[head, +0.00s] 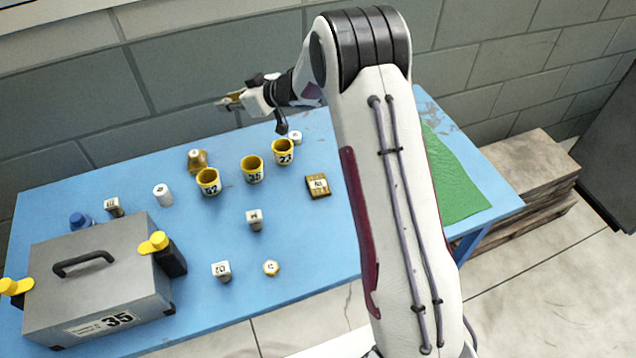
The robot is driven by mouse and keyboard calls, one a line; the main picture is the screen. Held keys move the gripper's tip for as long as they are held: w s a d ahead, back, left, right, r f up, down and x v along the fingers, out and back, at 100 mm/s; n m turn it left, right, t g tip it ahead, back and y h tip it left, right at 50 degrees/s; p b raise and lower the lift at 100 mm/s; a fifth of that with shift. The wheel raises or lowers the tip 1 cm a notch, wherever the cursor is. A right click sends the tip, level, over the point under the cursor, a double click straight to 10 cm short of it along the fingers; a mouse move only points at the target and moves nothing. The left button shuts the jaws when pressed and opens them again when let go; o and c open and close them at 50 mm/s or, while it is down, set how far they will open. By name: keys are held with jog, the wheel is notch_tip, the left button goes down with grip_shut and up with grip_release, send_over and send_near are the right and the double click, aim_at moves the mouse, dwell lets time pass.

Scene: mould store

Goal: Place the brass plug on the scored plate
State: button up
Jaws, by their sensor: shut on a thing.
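My gripper (229,101) is at the upper middle of the head view, in front of the grey wall and above the table's back edge. It is shut on a small brass-coloured piece, which I take as the brass plug (235,98); the fingers hide most of it. A flat, square brown plate with a white label (317,186) lies on the blue table, right of the yellow cups and close to my arm. It looks like the scored plate, but its scoring is too small to make out. The gripper is well apart from it, up and to the left.
Several yellow numbered cups (208,183) stand mid-table on the blue table (330,240). A brass-brown labelled piece (197,160) and small metal pieces (163,194) stand around them. A grey case (95,285) fills the front left. A green mat (455,175) lies right, partly behind my arm.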

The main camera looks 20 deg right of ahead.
jog(key=shift+m+t+h, duration=0.3)
jog(key=shift+m+h, duration=0.1)
jog(key=s+d, duration=0.1)
jog(key=d, duration=0.3)
jog(key=s+d, duration=0.1)
jog(key=d, duration=0.3)
jog(key=s+d, duration=0.2)
jog(key=d, duration=0.2)
grip_shut()
jog(key=s+d, duration=0.7)
jog(key=d, duration=0.1)
jog(key=n+g+y, duration=0.3)
send_over(323, 185)
jog(key=shift+f, duration=0.25)
grip_release()
jog(key=shift+f, duration=0.2)
jog(key=shift+f, duration=2.95)
grip_shut()
jog(key=shift+f, duration=0.1)
jog(key=shift+f, duration=1.8)
